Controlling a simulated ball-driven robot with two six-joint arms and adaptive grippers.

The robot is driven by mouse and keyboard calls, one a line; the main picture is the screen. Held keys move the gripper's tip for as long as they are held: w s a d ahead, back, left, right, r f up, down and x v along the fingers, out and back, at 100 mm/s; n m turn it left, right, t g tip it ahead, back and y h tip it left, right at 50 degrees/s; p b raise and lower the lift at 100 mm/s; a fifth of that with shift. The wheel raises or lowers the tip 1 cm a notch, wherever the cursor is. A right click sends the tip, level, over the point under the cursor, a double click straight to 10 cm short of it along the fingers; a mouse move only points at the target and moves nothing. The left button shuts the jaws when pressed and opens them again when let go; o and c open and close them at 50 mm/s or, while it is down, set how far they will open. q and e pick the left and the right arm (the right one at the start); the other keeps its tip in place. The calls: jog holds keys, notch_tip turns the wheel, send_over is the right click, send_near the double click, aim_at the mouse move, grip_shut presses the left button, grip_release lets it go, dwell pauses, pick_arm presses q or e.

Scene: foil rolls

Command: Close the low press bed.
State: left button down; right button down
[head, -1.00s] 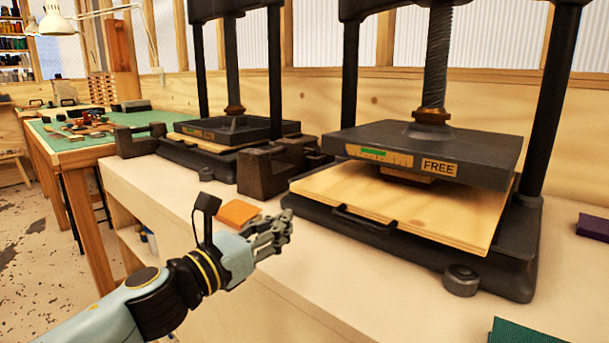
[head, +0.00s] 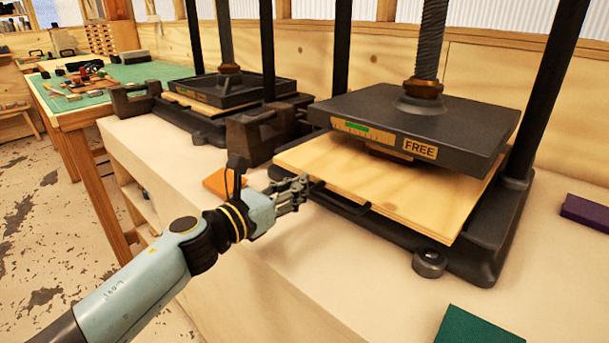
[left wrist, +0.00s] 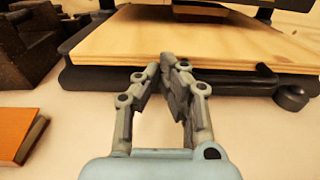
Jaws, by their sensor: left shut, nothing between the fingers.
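The near press has a pale wooden bed (head: 400,190) that sticks out toward me from under a dark platen (head: 415,120) marked FREE. A black bar handle (head: 340,200) sits on the bed's front edge. The wooden bed also fills the top of the left wrist view (left wrist: 200,40). My left gripper (head: 304,186) is shut and empty, at the left end of the bed's front edge, close to the handle. In the left wrist view its fingertips (left wrist: 170,62) meet just in front of the bed's edge; I cannot tell whether they touch it. My right gripper is not in view.
A second press (head: 232,90) stands further back on the left. Dark metal blocks (head: 258,135) sit between the presses. An orange book (head: 218,181) lies left of my gripper; green (head: 475,325) and purple (head: 588,213) ones lie right.

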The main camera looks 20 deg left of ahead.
aim_at(311, 178)
pick_arm(q)
jog(key=shift+x, duration=0.95)
jog(key=shift+w, duration=0.2)
jog(key=shift+w+d, duration=0.1)
jog(key=x, duration=0.3)
jog(key=shift+w+b, duration=0.15)
jog(key=shift+b, duration=0.25)
jog(key=shift+w+d, duration=0.1)
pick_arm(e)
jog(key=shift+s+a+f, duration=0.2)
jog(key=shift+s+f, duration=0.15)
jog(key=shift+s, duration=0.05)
